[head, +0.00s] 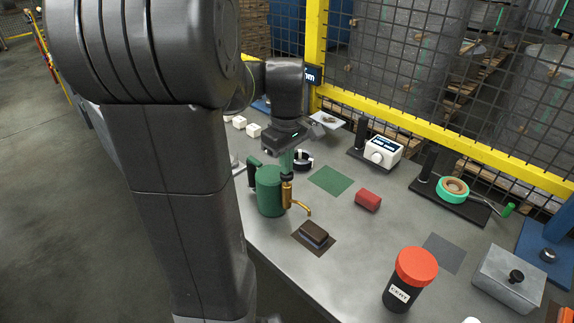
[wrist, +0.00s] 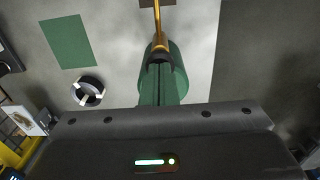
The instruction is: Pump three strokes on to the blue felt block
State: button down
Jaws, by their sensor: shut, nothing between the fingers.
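A green pump can (head: 269,190) with a brass spout (head: 298,206) stands on the steel bench; both also show in the wrist view, the can (wrist: 178,72) and the spout (wrist: 157,18). A dark block (head: 314,233), brownish on top, lies on a brown mat (head: 300,245) just beyond the spout's tip; its blue colour is not clear. My gripper (head: 288,172) is shut and empty, pointing down over the can's dark pump head; it also shows in the wrist view (wrist: 158,65). Whether the fingertips touch the pump head I cannot tell.
A red-lidded jar (head: 410,280) stands at the front right. Yellow-railed mesh runs along the back.

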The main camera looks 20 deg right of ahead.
jog(key=shift+f, duration=0.3)
jog(key=shift+r, duration=0.15)
jog(key=shift+r+p, duration=1.15)
jog(key=shift+r, duration=0.15)
notch_tip(320, 180, up, 7)
jog(key=p, duration=0.6)
